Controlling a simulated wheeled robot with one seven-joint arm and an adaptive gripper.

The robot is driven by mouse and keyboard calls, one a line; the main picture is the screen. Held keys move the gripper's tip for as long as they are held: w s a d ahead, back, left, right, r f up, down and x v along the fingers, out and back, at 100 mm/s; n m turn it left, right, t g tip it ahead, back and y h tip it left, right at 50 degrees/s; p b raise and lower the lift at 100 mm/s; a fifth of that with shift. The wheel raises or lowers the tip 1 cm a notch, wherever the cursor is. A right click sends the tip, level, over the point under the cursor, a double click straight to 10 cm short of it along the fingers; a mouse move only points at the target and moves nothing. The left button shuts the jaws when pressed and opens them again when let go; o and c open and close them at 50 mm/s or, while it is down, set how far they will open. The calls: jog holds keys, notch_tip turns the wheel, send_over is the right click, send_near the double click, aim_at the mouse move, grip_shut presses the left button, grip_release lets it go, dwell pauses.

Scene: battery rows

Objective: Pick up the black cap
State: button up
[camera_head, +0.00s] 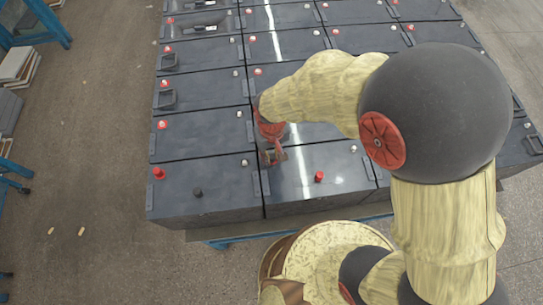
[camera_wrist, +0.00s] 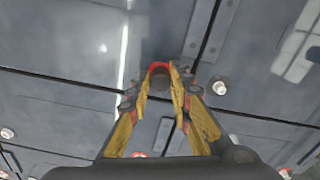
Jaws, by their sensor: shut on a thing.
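My gripper (camera_head: 273,156) is low over the back left corner of the front right battery (camera_head: 300,196). In the wrist view its yellow fingers (camera_wrist: 163,82) are shut on a small dark thing, which looks like the black cap (camera_wrist: 160,72). A red edge shows just past it, and I cannot tell whether it belongs to the terminal. The fingers hide most of the cap, and I cannot tell whether it still touches the battery.
A red cap (camera_head: 319,176) stands on the front right battery, and another red cap (camera_head: 158,173) is on the front left battery. A bare terminal (camera_head: 244,162) is close to my gripper. Rows of batteries extend behind. Blue racks (camera_head: 40,30) stand at the left.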

aim_at(272, 157)
jog(key=shift+c, duration=0.6)
jog(key=shift+r, duration=0.6)
notch_tip(272, 157, up, 2)
jog(key=shift+s+r, duration=0.15)
jog(key=shift+r, duration=0.1)
jog(key=s+d+r, duration=0.3)
jog(key=s+r, duration=0.1)
jog(key=s, duration=0.2)
jog(key=s+d+r+p, duration=0.1)
jog(key=s+d+r, duration=0.2)
jog(key=s+r, duration=0.2)
jog(key=shift+s+d+r, duration=0.15)
jog(key=shift+s+d, duration=0.2)
jog(key=shift+s, duration=0.2)
